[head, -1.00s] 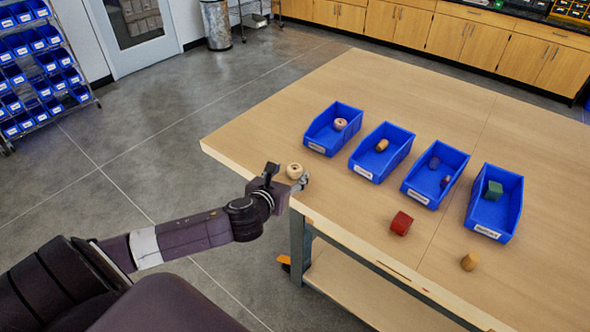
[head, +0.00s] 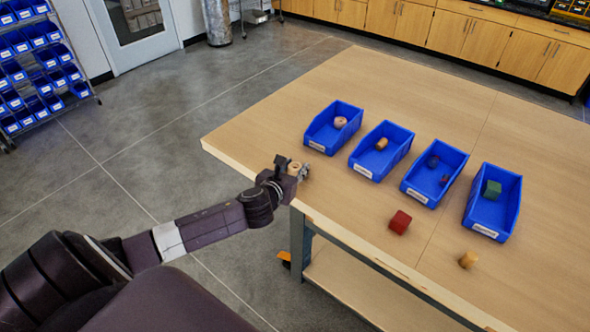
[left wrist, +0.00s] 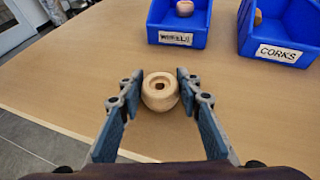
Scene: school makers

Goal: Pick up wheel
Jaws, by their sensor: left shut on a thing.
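A pale wooden wheel (head: 294,168) with a hole in its middle is near the left front edge of the wooden table. It also shows in the left wrist view (left wrist: 161,92), between the two blue-grey fingers. My left gripper (head: 292,169) is shut on the wheel, with one finger on each side; it also shows in the left wrist view (left wrist: 158,87). The wheel is at or just above the tabletop; I cannot tell which. Another pale wheel (head: 340,122) lies in the leftmost blue bin (head: 320,134). My right gripper is not in view.
A red cube (head: 400,222) and a cork (head: 468,260) lie in front. The table's left part (head: 262,128) is clear.

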